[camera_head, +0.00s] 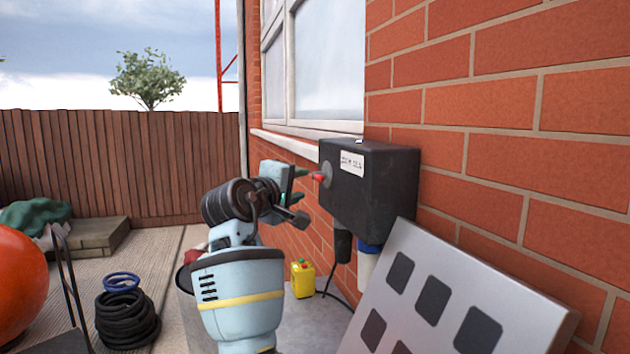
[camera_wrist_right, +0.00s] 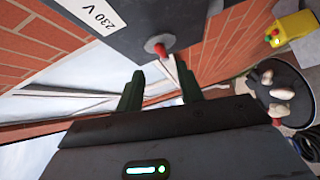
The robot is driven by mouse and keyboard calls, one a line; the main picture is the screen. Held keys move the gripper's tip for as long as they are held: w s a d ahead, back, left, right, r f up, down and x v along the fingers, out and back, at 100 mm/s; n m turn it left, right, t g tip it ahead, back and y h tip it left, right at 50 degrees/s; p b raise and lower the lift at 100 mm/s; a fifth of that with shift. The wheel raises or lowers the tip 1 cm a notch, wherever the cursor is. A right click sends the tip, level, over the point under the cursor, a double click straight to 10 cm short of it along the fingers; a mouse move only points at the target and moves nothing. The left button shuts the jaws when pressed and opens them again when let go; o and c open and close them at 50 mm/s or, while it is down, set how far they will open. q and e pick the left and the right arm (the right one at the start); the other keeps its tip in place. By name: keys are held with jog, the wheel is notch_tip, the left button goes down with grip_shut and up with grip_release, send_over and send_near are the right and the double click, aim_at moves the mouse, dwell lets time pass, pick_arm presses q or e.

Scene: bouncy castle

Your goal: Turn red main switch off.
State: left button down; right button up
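The red main switch (camera_head: 319,176) is a small red knob on the side of a black box (camera_head: 375,185) with a white label, mounted on the brick wall. In the right wrist view the red switch (camera_wrist_right: 155,48) juts from the grey box face beside a "230 V" label. My right gripper (camera_head: 301,186) is open, its two dark green fingers close in front of the switch. In the wrist view the gripper (camera_wrist_right: 156,75) has nothing between its fingers, and the knob appears just beyond the fingertips, in line with the gap. I cannot tell whether they touch. My left gripper is not in view.
A light panel with dark squares (camera_head: 405,265) leans below the box on the right. A yellow box (camera_head: 303,278) stands on the ground near the wall. A coiled black hose (camera_head: 127,318) and an orange ball (camera_head: 15,285) are at left. A window (camera_head: 325,60) is above.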

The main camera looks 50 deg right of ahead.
aim_at(317, 179)
jog(key=x, duration=0.7)
jog(key=shift+d+p, duration=0.3)
grip_shut()
